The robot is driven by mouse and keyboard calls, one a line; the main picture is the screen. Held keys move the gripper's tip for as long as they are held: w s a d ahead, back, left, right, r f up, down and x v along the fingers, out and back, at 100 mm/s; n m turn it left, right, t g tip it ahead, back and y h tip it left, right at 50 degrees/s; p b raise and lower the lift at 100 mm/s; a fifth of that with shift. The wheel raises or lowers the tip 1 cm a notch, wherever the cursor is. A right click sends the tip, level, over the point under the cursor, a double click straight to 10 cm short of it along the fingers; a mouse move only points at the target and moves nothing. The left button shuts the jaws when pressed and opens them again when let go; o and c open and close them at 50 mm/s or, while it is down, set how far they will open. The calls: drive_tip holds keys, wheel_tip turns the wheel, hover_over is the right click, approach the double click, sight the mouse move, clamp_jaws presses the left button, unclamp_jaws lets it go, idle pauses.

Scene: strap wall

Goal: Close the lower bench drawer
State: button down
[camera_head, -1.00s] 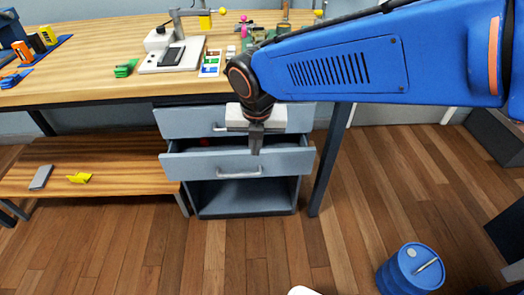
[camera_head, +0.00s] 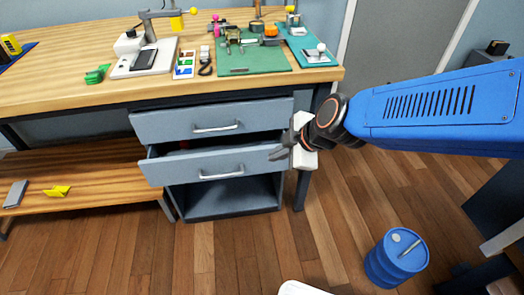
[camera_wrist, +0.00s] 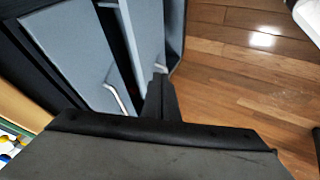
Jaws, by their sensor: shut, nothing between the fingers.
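The lower bench drawer (camera_head: 211,168) is pulled partly out under the bench, with a gap above its front and a grey bar handle (camera_head: 221,175). Something red shows faintly inside it. It also shows in the wrist view (camera_wrist: 146,40), its handle partly behind my fingers. My gripper (camera_head: 277,154) is shut and empty, at the right end of the drawer front. I cannot tell whether it touches the drawer. In the wrist view the fingers (camera_wrist: 160,85) point toward the drawer front.
The upper drawer (camera_head: 212,121) sits above, with its own handle. An open compartment (camera_head: 228,196) lies below. A blue barrel (camera_head: 396,258) stands on the floor at right. The bench top (camera_head: 90,77) carries a green mat (camera_head: 250,57) with tools. Floor before the drawers is clear.

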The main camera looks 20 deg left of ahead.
sight(254, 155)
drive_tip(key=shift+w+a+f, duration=0.85)
drive_tip(key=shift+a+f, duration=0.15)
drive_tip(key=shift+a, duration=0.05)
drive_tip(key=shift+w+a+f, duration=0.8)
drive_tip(key=shift+a+f, duration=0.15)
drive_tip(key=shift+a, duration=0.1)
drive_tip(key=shift+w+a+f, duration=0.85)
drive_tip(key=shift+a+f, duration=0.15)
drive_tip(key=shift+a, duration=0.05)
drive_tip(key=w+a, duration=0.1)
drive_tip(key=w, duration=0.1)
drive_tip(key=w+a, duration=0.1)
drive_tip(key=w, duration=0.1)
drive_tip(key=shift+a, duration=0.15)
drive_tip(key=shift+s, duration=0.15)
